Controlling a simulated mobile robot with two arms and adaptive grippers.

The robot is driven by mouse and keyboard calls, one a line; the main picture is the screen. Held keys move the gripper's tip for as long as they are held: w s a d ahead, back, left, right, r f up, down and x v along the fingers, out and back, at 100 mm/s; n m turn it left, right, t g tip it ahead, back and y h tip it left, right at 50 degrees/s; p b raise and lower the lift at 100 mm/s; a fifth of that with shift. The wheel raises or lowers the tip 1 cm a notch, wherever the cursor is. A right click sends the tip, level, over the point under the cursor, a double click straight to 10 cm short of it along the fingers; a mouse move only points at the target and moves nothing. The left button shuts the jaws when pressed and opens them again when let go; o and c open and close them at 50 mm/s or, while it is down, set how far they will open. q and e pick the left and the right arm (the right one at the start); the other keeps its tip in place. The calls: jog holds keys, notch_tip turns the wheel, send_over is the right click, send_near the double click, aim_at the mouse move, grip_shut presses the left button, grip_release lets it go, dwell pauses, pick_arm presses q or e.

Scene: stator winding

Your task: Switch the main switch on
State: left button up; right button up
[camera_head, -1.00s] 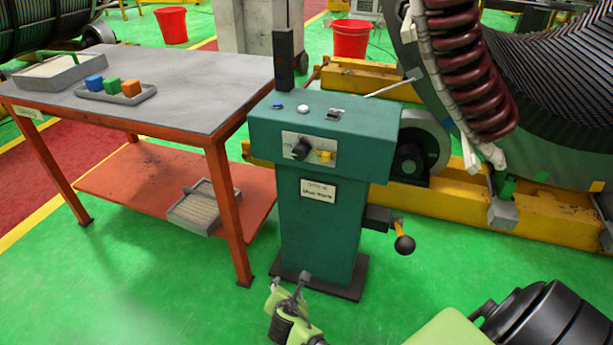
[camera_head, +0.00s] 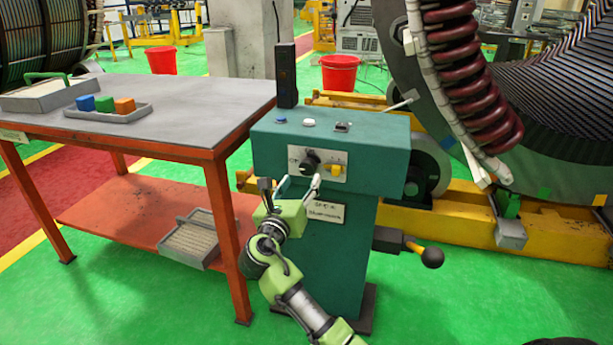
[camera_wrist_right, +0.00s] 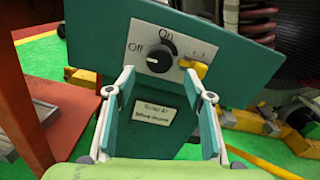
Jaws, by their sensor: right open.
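The main switch, a black rotary knob (camera_head: 311,162), sits on a pale plate on the front of the green control cabinet (camera_head: 385,150). In the right wrist view the knob (camera_wrist_right: 158,54) has "Off" at its left and "On" above it; a small light mark shows on its lower left. My right gripper (camera_head: 290,186) is open and empty, just below and in front of the knob. In the wrist view its two fingers (camera_wrist_right: 158,88) stand apart, one lower left and one lower right of the knob, with no visible contact. My left gripper is out of view.
A yellow switch (camera_head: 338,172) is right of the knob. Buttons (camera_head: 309,122) are on the cabinet top. The orange-legged table (camera_head: 190,90) stands close at left. Green floor (camera_head: 120,290) is free in front.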

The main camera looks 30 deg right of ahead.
aim_at(307, 171)
jog(key=b+x, duration=0.1)
jog(key=x, duration=0.5)
jog(key=shift+w, duration=0.15)
jog(key=shift+c, duration=0.3)
jog(key=c, duration=1)
